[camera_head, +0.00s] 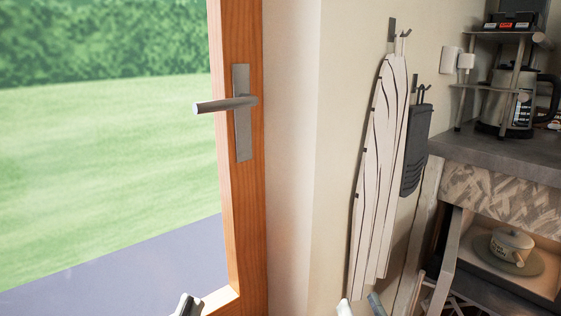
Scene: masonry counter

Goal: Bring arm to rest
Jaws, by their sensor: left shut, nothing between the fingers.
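My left gripper (187,306) shows only its tip at the bottom edge, below the wooden door frame's lower corner. Its fingertips are together, with nothing visible between them. My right gripper (359,306) shows at the bottom edge, right of the middle, with two fingertips apart and a gap between them. Nothing shows between them. The rest of both grippers and both arms is out of view.
A wooden-framed glass door (240,200) with a metal handle (228,104) stands at the left. An ironing board (378,175) hangs on the wall.

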